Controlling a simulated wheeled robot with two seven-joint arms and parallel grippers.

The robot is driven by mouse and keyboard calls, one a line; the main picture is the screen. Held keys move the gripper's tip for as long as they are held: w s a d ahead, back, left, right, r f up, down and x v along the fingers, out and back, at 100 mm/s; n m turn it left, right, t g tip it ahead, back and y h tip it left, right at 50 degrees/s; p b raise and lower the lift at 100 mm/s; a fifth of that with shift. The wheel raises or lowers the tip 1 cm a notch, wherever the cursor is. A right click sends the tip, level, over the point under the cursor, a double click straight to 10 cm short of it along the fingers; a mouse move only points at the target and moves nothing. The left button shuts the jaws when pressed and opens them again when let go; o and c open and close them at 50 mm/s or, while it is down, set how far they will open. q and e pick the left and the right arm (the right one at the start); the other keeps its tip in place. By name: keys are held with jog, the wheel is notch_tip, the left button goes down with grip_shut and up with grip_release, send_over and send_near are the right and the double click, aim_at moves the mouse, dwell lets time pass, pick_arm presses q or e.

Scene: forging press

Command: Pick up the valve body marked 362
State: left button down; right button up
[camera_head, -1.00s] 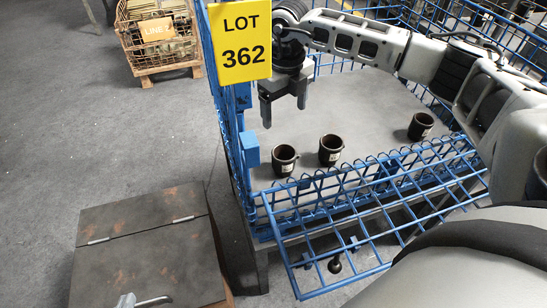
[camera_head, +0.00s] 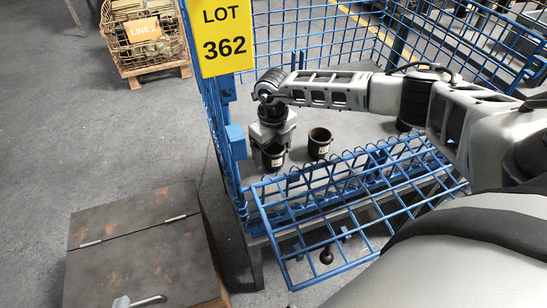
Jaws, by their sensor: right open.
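A yellow sign reading LOT 362 (camera_head: 223,38) hangs on the corner of the blue wire cage. Inside the cage, a black cup-shaped valve body (camera_head: 273,161) stands upright on the grey floor, directly under my right gripper (camera_head: 273,150). The right gripper points down, its open jaws at the rim of this valve body; I cannot tell whether they touch it. A second black valve body (camera_head: 319,144) stands upright just to the right, clear of the gripper. The third one seen earlier is hidden behind my right arm. My left gripper is not in view.
The cage's folded-down blue wire front (camera_head: 350,225) lies at the near side. A dark box with a hinged lid (camera_head: 135,235) stands at the lower left. A rusty wire crate marked LINE 2 (camera_head: 145,35) stands at the back left. The floor between is clear.

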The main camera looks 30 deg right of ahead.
jog(key=shift+f, duration=0.3)
jog(key=shift+r, duration=0.1)
jog(key=c, duration=1.2)
